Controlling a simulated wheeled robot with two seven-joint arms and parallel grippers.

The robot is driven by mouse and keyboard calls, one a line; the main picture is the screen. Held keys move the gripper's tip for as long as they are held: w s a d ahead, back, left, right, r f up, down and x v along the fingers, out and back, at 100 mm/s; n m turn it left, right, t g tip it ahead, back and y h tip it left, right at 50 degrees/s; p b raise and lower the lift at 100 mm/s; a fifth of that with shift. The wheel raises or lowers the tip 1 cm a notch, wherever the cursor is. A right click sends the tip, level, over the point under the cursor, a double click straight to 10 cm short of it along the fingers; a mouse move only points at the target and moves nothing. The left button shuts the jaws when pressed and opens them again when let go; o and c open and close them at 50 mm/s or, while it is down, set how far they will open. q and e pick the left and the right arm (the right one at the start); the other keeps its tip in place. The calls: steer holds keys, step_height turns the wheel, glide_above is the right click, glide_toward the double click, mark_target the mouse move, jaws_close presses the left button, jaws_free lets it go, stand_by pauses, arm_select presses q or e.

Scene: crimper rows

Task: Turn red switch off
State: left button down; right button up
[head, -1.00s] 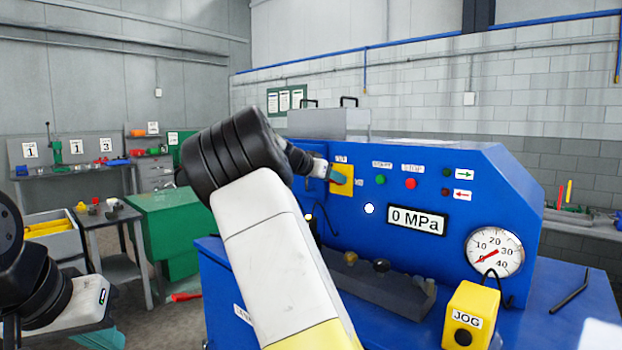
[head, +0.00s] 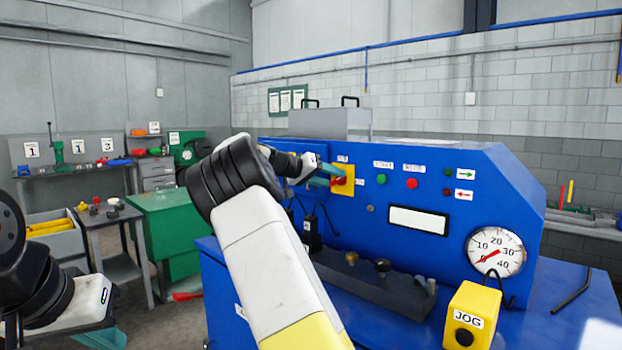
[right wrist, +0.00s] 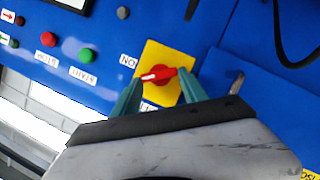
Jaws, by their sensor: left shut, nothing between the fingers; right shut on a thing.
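The red switch (right wrist: 158,74) is a rotary knob on a yellow plate (right wrist: 171,52) on the blue machine's front panel. In the right wrist view its white mark points left. A label reading ON is beside the plate; another label is partly hidden by a finger. My right gripper (head: 333,178) is shut on the red switch, its teal fingers on either side of the knob (right wrist: 158,88). In the head view the fingers partly cover the red switch (head: 338,181). My left gripper (head: 104,338) is shut and empty at the lower left, far from the panel.
The blue panel holds a green button (head: 381,179), a red button (head: 411,183), a blank white display (head: 418,219) and a pressure gauge (head: 495,251). A yellow JOG box (head: 472,313) stands on the machine's deck. A green cabinet (head: 170,215) stands at the left.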

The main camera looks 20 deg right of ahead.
steer(key=n+h, duration=0.1)
steer(key=n, duration=0.2)
steer(key=f+n+g+h, duration=0.1)
steer(key=n, duration=0.1)
steer(key=n+h, duration=0.2)
steer(key=n, duration=0.1)
steer(key=shift+w+a+f+n+g, duration=0.2)
steer(key=shift+w+n+g, duration=0.1)
stand_by(0.6)
steer(key=o, duration=1.4)
steer(key=shift+a, duration=0.1)
steer(key=a, duration=0.5)
steer(key=s+a, duration=0.1)
steer(key=a, duration=0.1)
steer(key=shift+a, duration=0.3)
